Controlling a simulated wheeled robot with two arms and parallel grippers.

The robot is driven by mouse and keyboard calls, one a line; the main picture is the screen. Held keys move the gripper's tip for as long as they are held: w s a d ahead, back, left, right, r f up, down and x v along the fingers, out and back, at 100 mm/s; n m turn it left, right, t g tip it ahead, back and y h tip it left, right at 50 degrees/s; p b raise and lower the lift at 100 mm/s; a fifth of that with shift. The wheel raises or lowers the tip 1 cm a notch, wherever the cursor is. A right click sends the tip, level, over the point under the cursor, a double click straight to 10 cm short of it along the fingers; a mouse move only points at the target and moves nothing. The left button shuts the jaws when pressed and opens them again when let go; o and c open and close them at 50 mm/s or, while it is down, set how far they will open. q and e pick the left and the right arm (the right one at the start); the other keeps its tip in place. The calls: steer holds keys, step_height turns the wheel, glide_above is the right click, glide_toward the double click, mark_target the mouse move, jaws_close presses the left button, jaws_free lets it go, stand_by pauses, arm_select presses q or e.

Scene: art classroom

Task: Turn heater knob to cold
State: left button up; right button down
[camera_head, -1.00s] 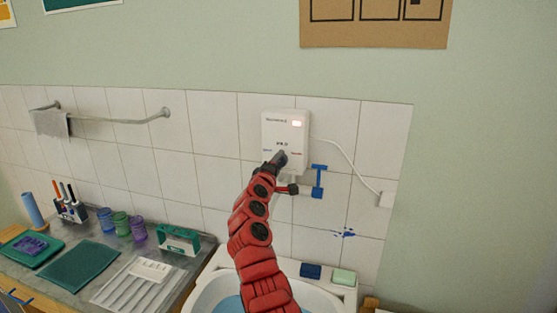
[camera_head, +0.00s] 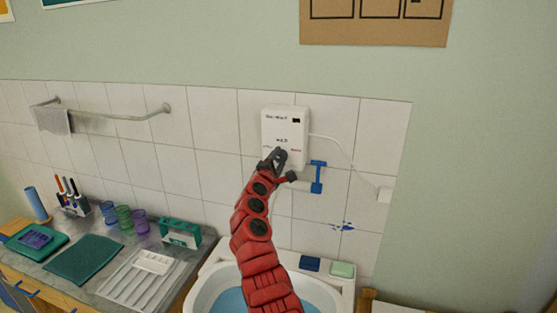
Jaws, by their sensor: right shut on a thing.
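The heater (camera_head: 285,125) is a white box on the tiled wall above the sink. Its small display (camera_head: 296,121) at the upper right is dark. Blue and red lettering shows on the lower front. My right gripper (camera_head: 279,154) is at the lower middle of the heater's front, shut on the knob, which is mostly hidden behind the fingers. My red right arm reaches up over the sink. My left gripper is not in view.
A towel rail (camera_head: 118,117) is on the left wall. Cups, a pen holder (camera_head: 72,199) and trays fill the counter on the left.

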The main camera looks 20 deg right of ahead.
steer(key=shift+c, duration=1.4)
jaws_free()
steer(key=shift+s+a, duration=0.1)
steer(key=shift+s+a, duration=0.3)
steer(key=shift+s, duration=0.25)
steer(key=b+v, duration=0.4)
steer(key=v, duration=1.2)
steer(key=shift+b, duration=0.4)
steer(key=shift+w+a, duration=0.1)
